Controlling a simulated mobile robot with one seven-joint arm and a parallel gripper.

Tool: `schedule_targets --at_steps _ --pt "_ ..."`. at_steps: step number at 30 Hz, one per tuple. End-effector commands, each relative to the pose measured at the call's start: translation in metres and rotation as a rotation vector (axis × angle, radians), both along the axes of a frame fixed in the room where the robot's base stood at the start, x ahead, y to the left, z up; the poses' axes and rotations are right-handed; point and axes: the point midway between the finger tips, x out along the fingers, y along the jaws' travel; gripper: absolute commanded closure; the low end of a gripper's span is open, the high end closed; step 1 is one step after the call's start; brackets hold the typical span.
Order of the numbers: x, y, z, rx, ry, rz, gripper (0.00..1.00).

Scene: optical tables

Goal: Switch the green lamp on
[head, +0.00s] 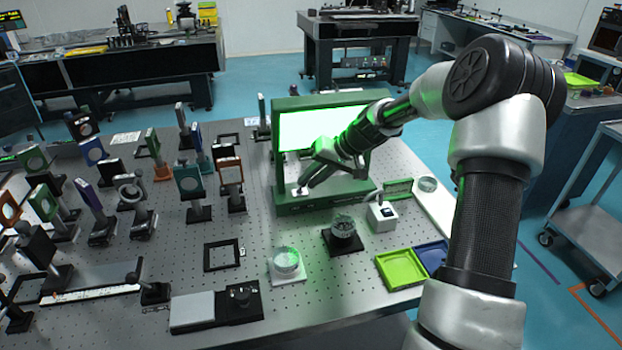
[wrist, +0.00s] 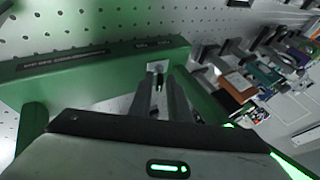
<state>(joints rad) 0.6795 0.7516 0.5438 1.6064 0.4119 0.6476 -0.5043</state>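The green lamp (head: 278,125) is a green-framed box on the optical table, with a panel (head: 300,132) that shows bright white. Its green base (wrist: 60,66) crosses the wrist view and carries printed labels. A small pale switch plate (head: 299,191) sits on the left part of the base; it also shows in the wrist view (wrist: 157,66). My gripper (head: 305,186) reaches down in front of the panel, with its fingertips at the switch plate. In the wrist view its fingers (wrist: 159,82) are close together, with nothing seen held. Whether they touch the switch is hard to tell.
Many optic mounts (head: 190,180) stand left of the lamp. A glass dish (head: 286,262), a dark round device (head: 343,235) and a white box (head: 382,215) stand in front of it. Green (head: 400,268) and blue (head: 432,256) trays lie at the near right edge.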

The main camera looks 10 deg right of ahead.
Motion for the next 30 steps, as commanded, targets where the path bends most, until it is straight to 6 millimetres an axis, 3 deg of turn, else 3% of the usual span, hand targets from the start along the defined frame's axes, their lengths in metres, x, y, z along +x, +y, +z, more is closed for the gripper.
schedule_targets --at_steps 8,24,30 --pt "-0.004 -0.008 0.013 -0.002 -0.004 -0.002 0.84" --pt "-0.052 -0.066 0.110 -0.003 -0.003 -0.003 0.84" --pt "-0.063 -0.079 0.132 -0.001 -0.001 -0.001 0.84"
